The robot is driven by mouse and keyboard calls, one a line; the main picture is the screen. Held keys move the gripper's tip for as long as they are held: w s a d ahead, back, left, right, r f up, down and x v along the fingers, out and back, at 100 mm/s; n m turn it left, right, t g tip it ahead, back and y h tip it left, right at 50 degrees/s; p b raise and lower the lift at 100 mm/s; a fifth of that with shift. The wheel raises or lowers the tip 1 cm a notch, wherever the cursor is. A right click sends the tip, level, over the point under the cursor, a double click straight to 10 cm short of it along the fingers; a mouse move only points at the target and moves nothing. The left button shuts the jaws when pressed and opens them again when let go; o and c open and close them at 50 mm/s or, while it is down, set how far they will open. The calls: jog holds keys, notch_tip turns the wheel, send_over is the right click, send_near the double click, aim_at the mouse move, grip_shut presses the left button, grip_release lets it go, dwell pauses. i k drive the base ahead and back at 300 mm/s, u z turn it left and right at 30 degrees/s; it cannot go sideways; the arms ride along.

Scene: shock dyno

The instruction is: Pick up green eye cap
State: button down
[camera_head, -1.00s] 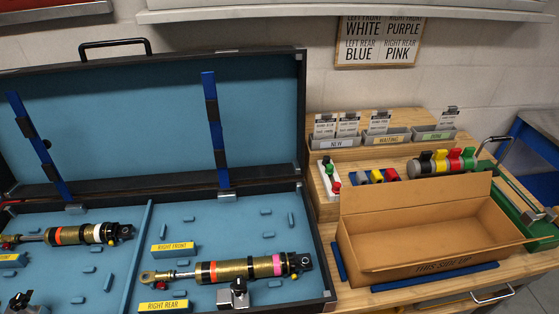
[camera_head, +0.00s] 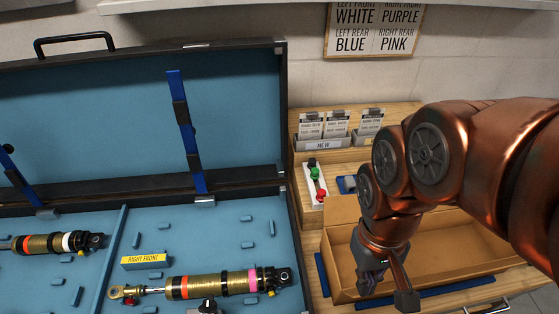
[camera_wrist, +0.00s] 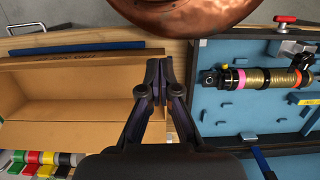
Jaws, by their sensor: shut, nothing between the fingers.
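A small green piece (camera_head: 315,174) sits between a black and a red one on a white holder beside the case in the head view. In the wrist view a green piece (camera_wrist: 48,157) shows in a row of coloured parts at the lower left. I cannot tell which is the green eye cap. My gripper (camera_wrist: 158,62) is shut and empty, its fingertips close together near the edge of the cardboard box (camera_wrist: 75,122). In the head view my gripper (camera_head: 388,290) hangs in front of the box, and my arm hides much of the bench behind.
An open blue-lined case (camera_head: 205,245) holds shocks, one with a pink band (camera_head: 215,285). The open box (camera_head: 450,277) takes up the bench front. A card rack marked NEW (camera_head: 322,144) stands behind. A blue bar (camera_head: 324,276) lies left of the box.

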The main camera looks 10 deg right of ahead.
aim_at(314, 176)
jog(key=u, duration=2.65)
jog(key=k, duration=0.65)
jog(key=z, duration=0.85)
